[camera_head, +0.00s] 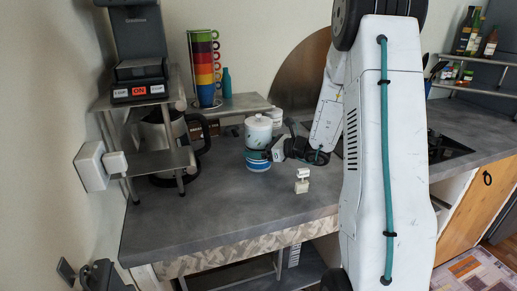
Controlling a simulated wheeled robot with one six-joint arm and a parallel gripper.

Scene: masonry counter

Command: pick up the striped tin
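The striped tin (258,165) stands upright on the grey counter, left of my arm. It has a white upper part with a small knob on top, and blue and white bands near its base. My gripper (261,153) reaches in from the right at the tin's middle. A dark finger crosses the front of the tin and hides part of its bands. The far finger is hidden, so I cannot tell whether the fingers press on the tin or only stand around it.
A small white object (302,181) stands near the front edge. A metal kettle (160,133) stands under a small shelf at left. Stacked coloured cups (204,60) and a teal bottle (226,83) are on the rear shelf. The counter's front left is clear.

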